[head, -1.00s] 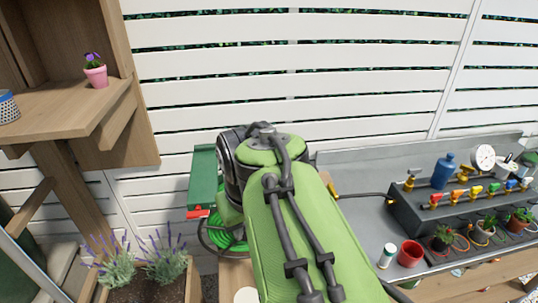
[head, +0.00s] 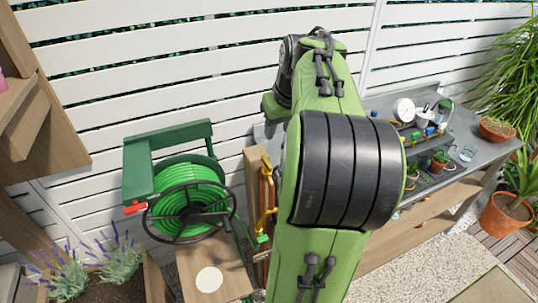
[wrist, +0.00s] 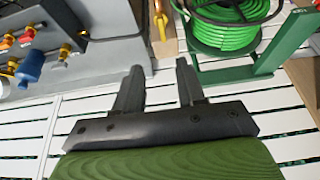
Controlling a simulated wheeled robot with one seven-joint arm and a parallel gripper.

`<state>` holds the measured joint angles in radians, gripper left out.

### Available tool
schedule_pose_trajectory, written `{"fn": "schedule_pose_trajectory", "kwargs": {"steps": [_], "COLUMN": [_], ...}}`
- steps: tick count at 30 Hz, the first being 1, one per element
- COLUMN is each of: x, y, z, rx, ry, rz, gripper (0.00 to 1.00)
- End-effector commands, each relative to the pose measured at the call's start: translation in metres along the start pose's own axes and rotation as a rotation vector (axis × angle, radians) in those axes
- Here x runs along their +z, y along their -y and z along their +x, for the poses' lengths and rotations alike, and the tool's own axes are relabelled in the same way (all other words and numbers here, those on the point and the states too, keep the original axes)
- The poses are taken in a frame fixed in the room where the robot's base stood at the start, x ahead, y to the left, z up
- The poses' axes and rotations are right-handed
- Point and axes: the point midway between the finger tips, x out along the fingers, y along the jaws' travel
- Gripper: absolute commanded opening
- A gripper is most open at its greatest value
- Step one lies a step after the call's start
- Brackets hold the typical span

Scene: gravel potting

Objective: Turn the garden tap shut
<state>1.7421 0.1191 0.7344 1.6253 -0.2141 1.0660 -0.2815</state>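A wooden post (head: 252,165) stands right of the hose reel in the head view, with a copper-coloured pipe and yellow brass fittings, which look like the garden tap (head: 266,216). My arm covers its right side, and I cannot tell how its handle is turned. In the wrist view a yellow fitting (wrist: 162,24) shows at the top, beyond the fingertips. My gripper (wrist: 159,66) is open and empty, its two dark fingers apart, not touching the fitting. In the head view my arm hides the fingers.
A green hose reel (head: 190,212) stands left of the post, also in the wrist view (wrist: 225,30). A grey bench (head: 440,97) with a valve manifold (wrist: 38,32) is on the other side. A white slatted fence (head: 200,70) stands behind. A lavender planter is at lower left.

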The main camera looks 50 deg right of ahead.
Motion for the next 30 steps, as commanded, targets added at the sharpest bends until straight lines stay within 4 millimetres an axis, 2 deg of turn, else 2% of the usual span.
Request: {"fn": "schedule_pose_trajectory", "kwargs": {"steps": [12, 18, 22, 30], "x": [0.003, 0.002, 0.002, 0.002], "y": [0.003, 0.002, 0.002, 0.002], "z": [0.103, 0.142, 0.153, 0.153], "rx": [-0.005, -0.003, -0.001, 0.001], "ry": [0.005, 0.004, 0.003, 0.003], "rz": [-0.003, -0.002, -0.003, -0.002], "gripper": [0.39, 0.39, 0.39, 0.38]}}
